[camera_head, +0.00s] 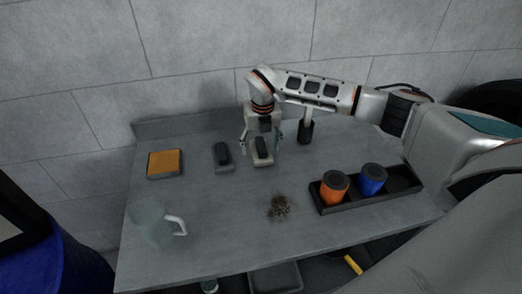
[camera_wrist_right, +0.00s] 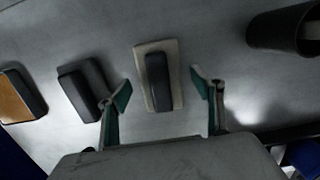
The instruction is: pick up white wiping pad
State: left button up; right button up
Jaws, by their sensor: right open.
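The white wiping pad (camera_head: 263,158) lies on the grey table near its back, a pale flat block with a black handle on top. In the right wrist view the pad (camera_wrist_right: 172,100) sits between and just beyond the fingertips of my right gripper (camera_wrist_right: 163,90), with bare table at both sides of it. The right gripper (camera_head: 262,142) is open, points down over the pad and holds nothing. One finger shows on each side of the pad in the head view. My left gripper is not in view.
A dark grey pad (camera_head: 222,157) stands left of the white one, and an orange-topped pad (camera_head: 164,162) farther left. A black tray (camera_head: 350,203) holds an orange and a blue cup. A clear jug (camera_head: 152,225), a brown crumb pile (camera_head: 278,207) and a dark cylinder (camera_head: 305,132) are also there.

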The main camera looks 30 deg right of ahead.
aim_at(261, 144)
jog(key=shift+f, duration=0.1)
jog(key=shift+c, duration=0.3)
jog(key=c, duration=1.1)
jog(key=shift+c, duration=0.2)
notch_tip(261, 144, up, 20)
